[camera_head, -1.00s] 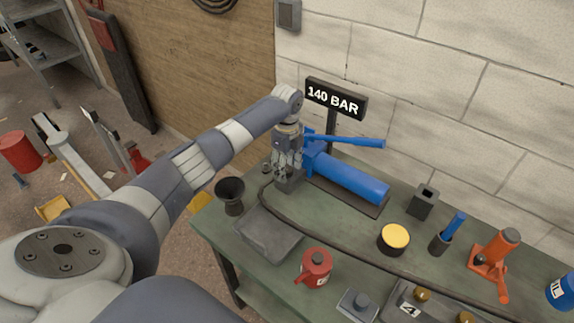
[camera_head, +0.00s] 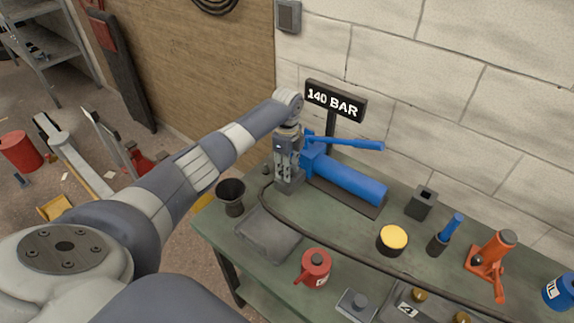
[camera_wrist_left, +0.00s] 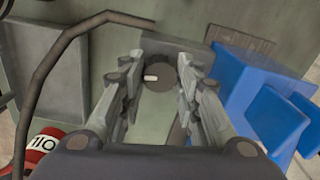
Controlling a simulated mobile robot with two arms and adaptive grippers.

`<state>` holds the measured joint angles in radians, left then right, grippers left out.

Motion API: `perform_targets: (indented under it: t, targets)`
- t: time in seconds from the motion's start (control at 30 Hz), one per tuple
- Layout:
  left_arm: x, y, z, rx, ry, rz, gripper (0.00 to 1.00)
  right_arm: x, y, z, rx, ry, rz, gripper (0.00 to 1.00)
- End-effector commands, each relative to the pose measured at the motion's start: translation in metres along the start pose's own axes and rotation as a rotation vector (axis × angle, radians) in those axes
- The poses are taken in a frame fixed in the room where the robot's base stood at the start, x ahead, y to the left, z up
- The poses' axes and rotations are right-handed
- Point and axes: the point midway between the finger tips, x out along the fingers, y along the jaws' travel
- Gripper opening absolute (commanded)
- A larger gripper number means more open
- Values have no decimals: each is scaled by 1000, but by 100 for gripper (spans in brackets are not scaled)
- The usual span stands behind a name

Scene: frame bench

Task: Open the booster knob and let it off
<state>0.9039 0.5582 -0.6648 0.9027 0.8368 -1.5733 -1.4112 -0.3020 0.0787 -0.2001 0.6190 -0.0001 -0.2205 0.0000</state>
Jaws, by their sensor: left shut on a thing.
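The booster is a blue cylinder pump (camera_head: 345,180) with a blue lever (camera_head: 350,143), on the far side of the green bench. My left gripper (camera_head: 287,178) points down at the pump's left end. In the left wrist view its fingers (camera_wrist_left: 160,78) are shut on the round dark knob (camera_wrist_left: 158,73), one finger on each side. A short white mark shows on the knob. In the head view the gripper hides the knob. A black sign (camera_head: 336,100) behind the pump reads 140 BAR. My right gripper is out of view.
A black hose (camera_head: 330,246) runs along the bench (camera_head: 335,218).

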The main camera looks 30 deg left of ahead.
Motion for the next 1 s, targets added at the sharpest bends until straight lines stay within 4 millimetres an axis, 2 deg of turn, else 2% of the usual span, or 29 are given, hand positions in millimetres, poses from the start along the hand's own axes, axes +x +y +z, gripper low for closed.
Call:
perform_targets:
  t: [0.03,0.3,1.0]
  targets:
    - [-4,0,-1,-37,3,1,6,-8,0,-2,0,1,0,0]
    - [-4,0,-1,-288,2,1,6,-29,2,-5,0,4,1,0]
    - [-3,-1,-1,-943,2,-1,6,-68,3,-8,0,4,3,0]
